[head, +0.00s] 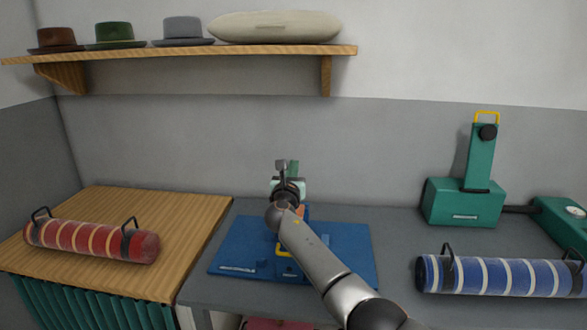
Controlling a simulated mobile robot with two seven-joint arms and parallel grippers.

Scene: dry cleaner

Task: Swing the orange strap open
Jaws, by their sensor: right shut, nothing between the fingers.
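A small patch of the orange strap (303,212) shows on the blue board (345,248), just right of my right wrist. My arm hides most of it, so I cannot tell its angle or whether it is open. My right gripper (284,170) is at the far edge of the board, beyond the orange patch. It is shut with nothing in it. I cannot tell whether it touches the strap. A yellow handle (284,251) shows at the board's front, partly behind my arm. My left gripper is not in view.
A red striped roll (90,242) lies on the wooden top at left. A blue striped roll (500,276) lies at right, before a green machine (462,202). A shelf (250,51) with hats and a pale bag hangs above.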

